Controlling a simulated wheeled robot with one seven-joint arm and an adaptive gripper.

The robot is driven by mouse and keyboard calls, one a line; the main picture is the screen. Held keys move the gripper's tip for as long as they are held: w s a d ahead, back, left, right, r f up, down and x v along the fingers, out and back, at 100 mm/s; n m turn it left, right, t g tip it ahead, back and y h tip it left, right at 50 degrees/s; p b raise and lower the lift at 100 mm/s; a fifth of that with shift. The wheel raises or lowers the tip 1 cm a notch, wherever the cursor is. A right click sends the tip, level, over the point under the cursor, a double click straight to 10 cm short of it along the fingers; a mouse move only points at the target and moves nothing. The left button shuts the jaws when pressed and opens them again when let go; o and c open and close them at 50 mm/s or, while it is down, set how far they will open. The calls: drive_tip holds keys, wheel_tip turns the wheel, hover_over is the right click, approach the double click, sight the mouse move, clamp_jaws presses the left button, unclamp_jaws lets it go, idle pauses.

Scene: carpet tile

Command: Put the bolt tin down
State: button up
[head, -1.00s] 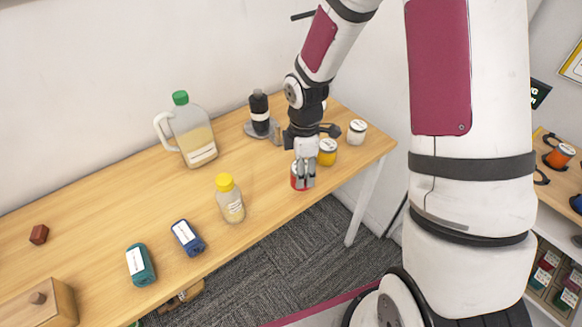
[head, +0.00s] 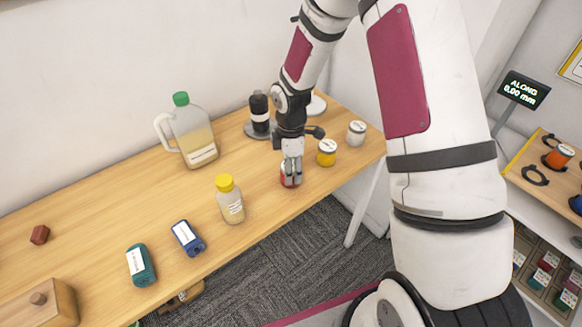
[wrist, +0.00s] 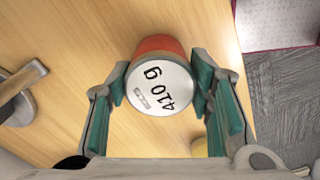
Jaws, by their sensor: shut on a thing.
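The bolt tin is a small red tin (head: 290,180) with a white lid, at the front right part of the wooden table (head: 110,220). I cannot tell whether the tin's base touches the tabletop.
A yellow tin (head: 326,152) and a white tin (head: 356,133) stand just right of the red tin. A yellow-capped bottle (head: 229,200) stands to its left. A dark bottle (head: 260,112) and a jug (head: 188,132) are behind. The table's front edge is close.

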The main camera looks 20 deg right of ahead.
drive_tip(key=shift+f, duration=0.1)
drive_tip(key=o, duration=1.5)
wheel_tip(320, 180, up, 13)
drive_tip(key=s+d+r+m+t+h, duration=0.1)
drive_tip(key=s+r+m+t, duration=0.1)
drive_tip(key=s+r+m, duration=0.75)
drive_tip(key=shift+s+a+r+m+t+y, duration=0.15)
drive_tip(key=shift+s+r+m+t, duration=0.3)
drive_tip(key=shift+s+r+m, duration=1.25)
drive_tip(key=shift+s+a+r+m+t+y, duration=0.15)
drive_tip(key=shift+s+r+m+t, duration=0.4)
drive_tip(key=shift+s+r, duration=2.25)
drive_tip(key=shift+s+r+m+t+y, duration=0.3)
drive_tip(key=shift+s+r+m, duration=0.65)
drive_tip(key=shift+s, duration=2.65)
